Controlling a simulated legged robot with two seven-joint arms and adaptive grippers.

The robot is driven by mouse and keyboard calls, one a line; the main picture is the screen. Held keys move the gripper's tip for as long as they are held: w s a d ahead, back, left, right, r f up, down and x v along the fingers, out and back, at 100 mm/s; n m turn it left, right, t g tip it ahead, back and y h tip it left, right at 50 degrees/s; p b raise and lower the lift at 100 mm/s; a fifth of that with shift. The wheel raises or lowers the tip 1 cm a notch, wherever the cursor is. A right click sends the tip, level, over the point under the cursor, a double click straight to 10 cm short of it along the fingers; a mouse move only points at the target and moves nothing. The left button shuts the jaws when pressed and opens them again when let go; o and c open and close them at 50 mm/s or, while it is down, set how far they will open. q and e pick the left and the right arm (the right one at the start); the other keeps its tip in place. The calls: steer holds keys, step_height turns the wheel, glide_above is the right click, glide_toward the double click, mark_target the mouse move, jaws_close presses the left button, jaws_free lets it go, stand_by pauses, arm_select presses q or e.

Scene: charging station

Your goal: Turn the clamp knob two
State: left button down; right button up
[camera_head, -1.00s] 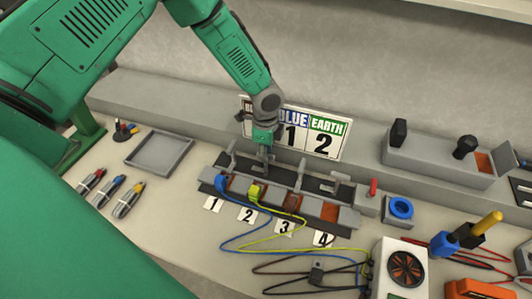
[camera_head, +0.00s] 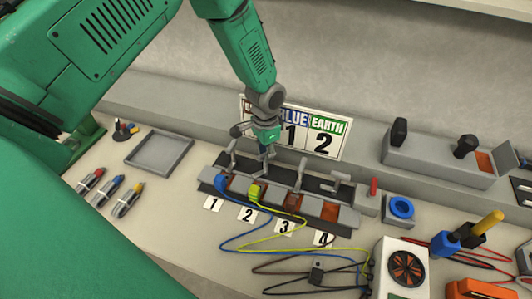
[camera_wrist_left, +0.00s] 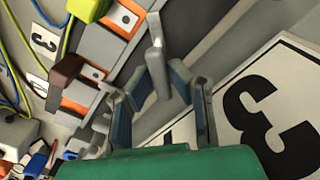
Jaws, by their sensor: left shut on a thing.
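The dark clamp block (camera_head: 205,187) holds a row of grey lever-like clamp knobs over numbered slots. My left gripper (camera_head: 268,151) is over slot two, shut on clamp knob two. In the left wrist view its fingers (camera_wrist_left: 165,100) stand either side of the upright grey knob (camera_wrist_left: 155,55). Knob one (camera_head: 230,158) is just left of the gripper, and knob three (camera_head: 299,175) is to its right. Knob four (camera_head: 337,180) is at the right end. The lower part of knob two is hard to make out in the head view. My right gripper is out of view.
A blue plug (camera_head: 221,182) is in slot one, a yellow-green plug (camera_head: 255,190) in slot two and a brown one (camera_head: 291,202) in slot three. Their cables run forward. The colour sign (camera_head: 325,133) stands close behind the gripper. An empty grey tray (camera_head: 158,153) is left.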

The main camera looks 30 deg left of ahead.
arm_select(q)
steer(key=n, duration=0.4)
steer(key=shift+w+r+n, duration=0.15)
steer(key=shift+w+n, duration=0.1)
steer(key=shift+n, duration=1.65)
steer(key=shift+w+n, duration=0.1)
steer(key=shift+n, duration=0.2)
steer(key=c, duration=1.6)
jaws_free()
steer(key=shift+c, duration=0.2)
steer(key=shift+o, duration=0.5)
steer(key=shift+r, duration=0.15)
step_height(320, 180, up, 11)
steer(key=shift+r, duration=0.2)
